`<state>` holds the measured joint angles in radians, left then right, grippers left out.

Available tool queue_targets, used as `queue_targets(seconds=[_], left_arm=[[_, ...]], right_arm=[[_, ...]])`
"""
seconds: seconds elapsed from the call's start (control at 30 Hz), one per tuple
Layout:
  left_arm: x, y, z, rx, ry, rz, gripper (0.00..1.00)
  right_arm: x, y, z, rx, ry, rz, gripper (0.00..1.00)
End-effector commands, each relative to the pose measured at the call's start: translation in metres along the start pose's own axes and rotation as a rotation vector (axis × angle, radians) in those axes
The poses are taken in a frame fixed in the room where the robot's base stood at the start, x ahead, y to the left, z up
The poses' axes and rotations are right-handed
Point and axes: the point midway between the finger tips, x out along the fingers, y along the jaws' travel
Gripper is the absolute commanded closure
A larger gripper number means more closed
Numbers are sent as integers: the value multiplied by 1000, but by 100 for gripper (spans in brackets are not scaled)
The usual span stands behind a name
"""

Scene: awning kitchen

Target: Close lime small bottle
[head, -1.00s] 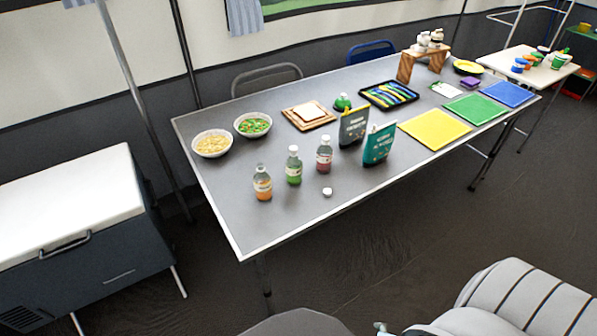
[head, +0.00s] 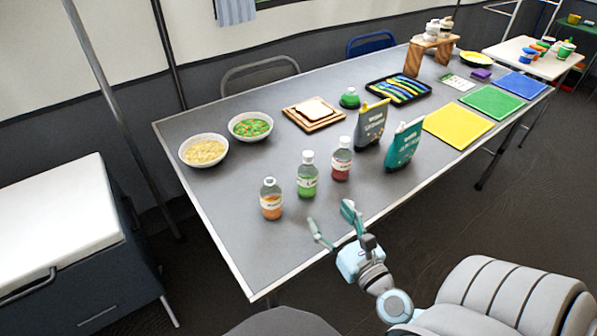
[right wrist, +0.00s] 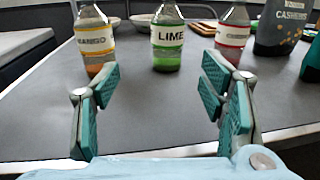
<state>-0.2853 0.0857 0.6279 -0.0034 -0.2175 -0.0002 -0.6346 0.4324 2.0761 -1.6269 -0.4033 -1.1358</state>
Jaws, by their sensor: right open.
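The lime bottle (head: 307,180) stands upright on the grey table, between the mango bottle (head: 271,202) and a red-labelled bottle (head: 342,162). Its top looks white in the head view, as if capped. In the right wrist view the lime bottle (right wrist: 168,42) is straight ahead, its top cut off. My right gripper (head: 330,214) is open and empty over the table's front edge, short of the bottles. It shows in the right wrist view (right wrist: 158,84) with fingers spread. The loose white cap seen earlier on the table does not show now. My left gripper is not in view.
A grey pouch (head: 371,126) and a teal pouch (head: 403,147) stand right of the bottles. Two bowls, noodles (head: 204,151) and green food (head: 250,127), sit behind to the left. The table's left front part is bare.

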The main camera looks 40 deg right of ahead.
Motion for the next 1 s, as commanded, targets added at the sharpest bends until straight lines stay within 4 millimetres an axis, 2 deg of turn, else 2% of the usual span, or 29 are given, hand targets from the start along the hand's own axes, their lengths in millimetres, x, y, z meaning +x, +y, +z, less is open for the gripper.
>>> queue_targets(seconds=[0.1, 0.27, 0.37, 0.47, 0.6, 0.8, 1.0], left_arm=[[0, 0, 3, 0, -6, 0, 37], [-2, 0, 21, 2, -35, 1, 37], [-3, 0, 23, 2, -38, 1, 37], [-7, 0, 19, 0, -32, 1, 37], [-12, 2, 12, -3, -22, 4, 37], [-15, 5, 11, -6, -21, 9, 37], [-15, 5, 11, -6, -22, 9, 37]], right_arm=[[-3, -3, 0, -2, -1, -8, 35], [-6, -8, 0, -1, 0, -21, 35], [-1, -9, 1, 1, -1, -23, 35], [14, -9, 2, 0, -2, -23, 35], [45, -9, 3, 2, -3, -21, 35], [80, -9, 0, 2, -1, -19, 35], [88, -9, -1, 1, 0, -18, 35]])
